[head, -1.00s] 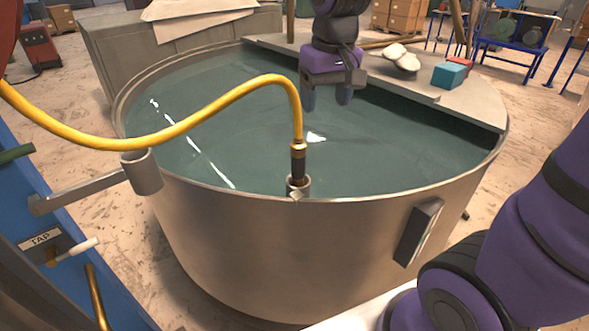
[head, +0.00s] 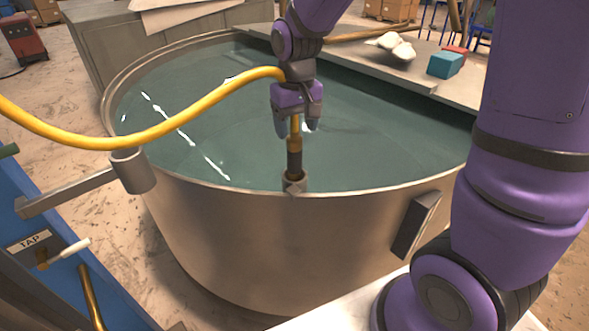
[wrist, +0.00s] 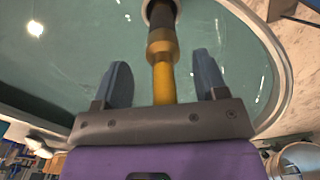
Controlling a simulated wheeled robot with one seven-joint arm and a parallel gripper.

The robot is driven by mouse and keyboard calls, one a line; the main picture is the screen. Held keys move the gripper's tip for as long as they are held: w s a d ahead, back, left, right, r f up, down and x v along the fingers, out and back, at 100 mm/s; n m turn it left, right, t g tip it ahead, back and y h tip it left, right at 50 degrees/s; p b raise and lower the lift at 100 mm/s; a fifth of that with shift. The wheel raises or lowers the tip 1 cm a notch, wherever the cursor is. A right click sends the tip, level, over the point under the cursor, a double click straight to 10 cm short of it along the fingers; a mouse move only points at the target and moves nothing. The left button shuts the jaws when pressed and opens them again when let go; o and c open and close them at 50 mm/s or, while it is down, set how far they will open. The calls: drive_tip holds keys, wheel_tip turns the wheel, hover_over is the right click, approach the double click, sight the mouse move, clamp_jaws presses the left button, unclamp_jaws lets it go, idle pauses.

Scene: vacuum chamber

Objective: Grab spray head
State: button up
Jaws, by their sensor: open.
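The spray head (head: 294,160) is a dark cylinder with a brass collar on the end of a yellow hose (head: 180,122). It stands upright in a small metal holder (head: 294,184) on the near rim of the round tank. My gripper (head: 296,128) is above and just behind it, fingers pointing down. In the wrist view my gripper (wrist: 161,82) is open, with one finger on each side of the yellow hose and the brass collar just beyond the fingertips. The spray head's dark body (wrist: 161,20) runs to the top of that view. I see no finger touching the hose.
The round metal tank (head: 250,235) holds greenish water. A second holder (head: 132,170) on an arm stands at its left. A TAP panel (head: 35,240) is at lower left.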

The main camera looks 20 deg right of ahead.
hover_over(295, 168)
drive_tip(key=w, duration=0.1)
drive_tip(key=shift+w+d+f, duration=0.1)
drive_tip(key=shift+d+f, duration=0.05)
drive_tip(key=shift+f, duration=1)
drive_tip(key=shift+w+d+f, duration=0.1)
drive_tip(key=shift+d+f, duration=0.05)
drive_tip(key=shift+f, duration=1)
clamp_jaws()
